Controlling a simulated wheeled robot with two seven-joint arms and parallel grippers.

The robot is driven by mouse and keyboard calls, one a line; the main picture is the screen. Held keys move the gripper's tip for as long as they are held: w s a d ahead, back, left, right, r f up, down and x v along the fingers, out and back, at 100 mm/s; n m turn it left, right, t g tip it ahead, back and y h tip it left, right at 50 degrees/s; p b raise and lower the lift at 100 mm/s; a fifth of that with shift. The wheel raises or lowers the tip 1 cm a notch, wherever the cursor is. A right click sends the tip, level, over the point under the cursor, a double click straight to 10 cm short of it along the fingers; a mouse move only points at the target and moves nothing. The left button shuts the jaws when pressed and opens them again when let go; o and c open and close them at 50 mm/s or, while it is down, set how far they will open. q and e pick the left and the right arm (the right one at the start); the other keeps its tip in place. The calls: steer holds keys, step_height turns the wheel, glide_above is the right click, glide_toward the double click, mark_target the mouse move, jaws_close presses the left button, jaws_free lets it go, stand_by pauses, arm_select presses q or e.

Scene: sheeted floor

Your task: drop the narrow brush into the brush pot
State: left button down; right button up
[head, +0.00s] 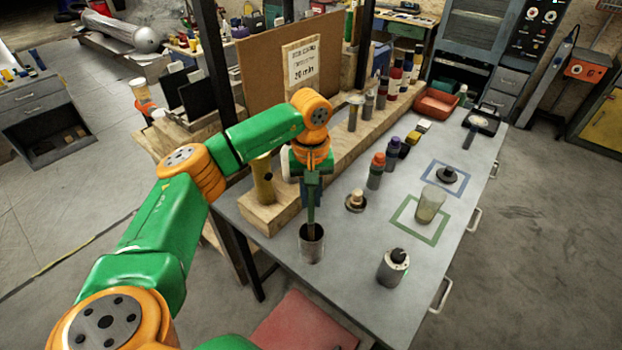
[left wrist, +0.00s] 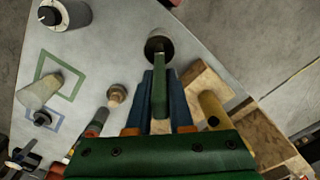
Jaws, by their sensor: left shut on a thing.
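The narrow brush (head: 311,206) has a flat green handle and hangs roughly upright from my left gripper (head: 312,188). Its brownish lower end is at the mouth of the brush pot (head: 312,254), a grey metal cylinder near the table's front left edge. How deep the end goes in is hard to tell. In the left wrist view, the blue fingers of my left gripper (left wrist: 160,95) are shut on the green brush (left wrist: 159,88), whose far end overlaps the mouth of the pot (left wrist: 170,43). My right gripper is out of view.
A wooden stand (head: 352,141) with bottles runs along the table's left side. A small brush-like item (head: 355,201) stands right of the pot. A cloudy cup (head: 430,205) sits in a green square. A black-topped can (head: 393,267) is near the front. A red seat (head: 305,325) is below.

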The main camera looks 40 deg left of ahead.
mark_target(311, 215)
arm_select(q)
step_height(311, 215, down, 6)
steer(key=b, duration=0.4)
steer(key=shift+w+f+b, duration=0.1)
steer(key=shift+f+b, duration=0.15)
steer(key=shift+b, duration=0.1)
steer(key=c, duration=0.7)
jaws_free()
steer(key=shift+c, duration=0.2)
